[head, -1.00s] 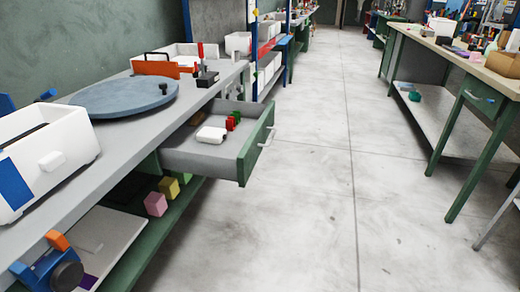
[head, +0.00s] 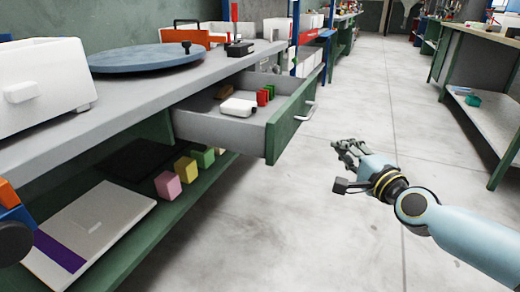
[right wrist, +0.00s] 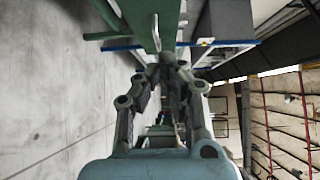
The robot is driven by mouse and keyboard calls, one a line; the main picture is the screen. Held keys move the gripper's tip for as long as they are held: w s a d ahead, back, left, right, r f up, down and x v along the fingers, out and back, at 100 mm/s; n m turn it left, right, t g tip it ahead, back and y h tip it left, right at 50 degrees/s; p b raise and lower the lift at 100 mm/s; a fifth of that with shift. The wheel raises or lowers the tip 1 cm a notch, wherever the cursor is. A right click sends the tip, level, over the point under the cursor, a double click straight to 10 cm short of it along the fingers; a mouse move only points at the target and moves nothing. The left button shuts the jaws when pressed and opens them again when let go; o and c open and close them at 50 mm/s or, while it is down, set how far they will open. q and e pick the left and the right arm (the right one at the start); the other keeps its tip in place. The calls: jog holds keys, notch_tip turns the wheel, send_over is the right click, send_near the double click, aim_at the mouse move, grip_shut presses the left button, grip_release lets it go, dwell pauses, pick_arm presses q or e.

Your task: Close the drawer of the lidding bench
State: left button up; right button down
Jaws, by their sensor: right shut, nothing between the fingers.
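The drawer (head: 222,128) of the lidding bench (head: 130,97) stands pulled out toward the aisle. Its green front (head: 291,118) carries a pale bar handle (head: 306,112). A white object and several small red and green pieces lie inside the drawer. My right gripper (head: 345,146) is in the aisle, to the right of the drawer front and a little lower in the picture, apart from it. It is shut and empty. In the right wrist view my right gripper (right wrist: 172,62) shows its fingers together, with nothing between them. My left gripper is in neither view.
A blue-grey round turntable (head: 150,58) and a white box (head: 45,78) stand on the bench top. Pink, yellow and green blocks (head: 168,185) sit on the lower shelf. Another bench (head: 470,85) stands at the right. The aisle floor between is clear.

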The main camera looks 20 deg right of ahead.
pick_arm(q)
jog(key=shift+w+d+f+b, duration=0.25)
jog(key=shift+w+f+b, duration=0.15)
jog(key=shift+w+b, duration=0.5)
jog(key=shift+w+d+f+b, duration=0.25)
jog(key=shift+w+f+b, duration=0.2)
jog(key=shift+b, duration=0.7)
pick_arm(e)
jog(key=shift+n+y, duration=0.3)
jog(key=shift+n, duration=0.1)
jog(key=shift+w+a+f, duration=0.3)
jog(key=shift+w+a, duration=0.1)
jog(key=shift+w, duration=2.05)
jog(key=shift+w+a+f, duration=0.25)
jog(key=shift+w+a, duration=0.15)
jog(key=shift+w, duration=2.1)
jog(key=shift+w+a+f, duration=0.3)
jog(key=shift+w+a, duration=0.1)
jog(key=shift+w, duration=2.05)
